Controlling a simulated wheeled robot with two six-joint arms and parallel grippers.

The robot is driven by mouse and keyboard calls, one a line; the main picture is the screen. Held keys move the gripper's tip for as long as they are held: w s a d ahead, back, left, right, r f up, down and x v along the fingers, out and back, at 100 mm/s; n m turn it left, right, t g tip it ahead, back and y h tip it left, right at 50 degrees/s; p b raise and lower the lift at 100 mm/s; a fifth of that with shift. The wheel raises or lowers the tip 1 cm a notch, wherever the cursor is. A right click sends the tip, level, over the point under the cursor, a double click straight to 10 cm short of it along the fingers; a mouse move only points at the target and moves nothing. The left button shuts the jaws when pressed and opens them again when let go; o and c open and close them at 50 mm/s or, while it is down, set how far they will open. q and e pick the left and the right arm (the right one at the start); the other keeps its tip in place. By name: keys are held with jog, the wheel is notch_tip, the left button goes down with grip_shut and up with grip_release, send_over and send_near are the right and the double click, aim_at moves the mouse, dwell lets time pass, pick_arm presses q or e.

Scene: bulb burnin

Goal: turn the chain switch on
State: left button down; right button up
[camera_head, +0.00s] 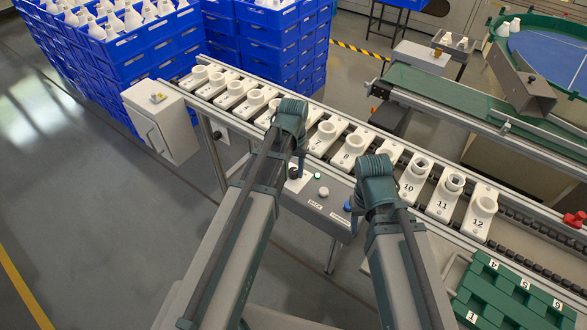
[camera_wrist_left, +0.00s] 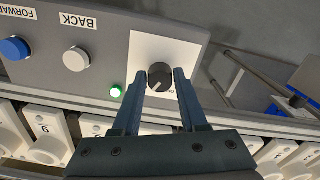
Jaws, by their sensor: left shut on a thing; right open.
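The chain switch is a black rotary knob (camera_wrist_left: 160,76) on a white plate (camera_wrist_left: 143,50), with a light mark near its lower edge. In the left wrist view, the two fingers of my left gripper (camera_wrist_left: 161,82) are shut on the knob from either side. Part of the plate's lettering is hidden by the fingers. A green lamp (camera_wrist_left: 116,92) beside the plate looks lit. In the head view, my left gripper (camera_head: 294,172) is at the control panel (camera_head: 308,190), and its arm hides the knob. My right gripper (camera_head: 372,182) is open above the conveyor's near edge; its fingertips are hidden.
A white BACK button (camera_wrist_left: 76,59) and a blue FORWARD button (camera_wrist_left: 14,48) sit beside the switch. Numbered white holders (camera_head: 447,195) line the conveyor. A green numbered tray (camera_head: 520,300) is at the lower right. Blue crates (camera_head: 120,45) stand behind. Floor at left is clear.

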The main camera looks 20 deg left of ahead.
aim_at(294, 172)
pick_arm(q)
jog(key=shift+m, duration=0.7)
jog(key=shift+c, duration=2.2)
grip_release()
notch_tip(294, 172, up, 14)
jog(key=p, duration=1.4)
jog(key=shift+f, duration=0.15)
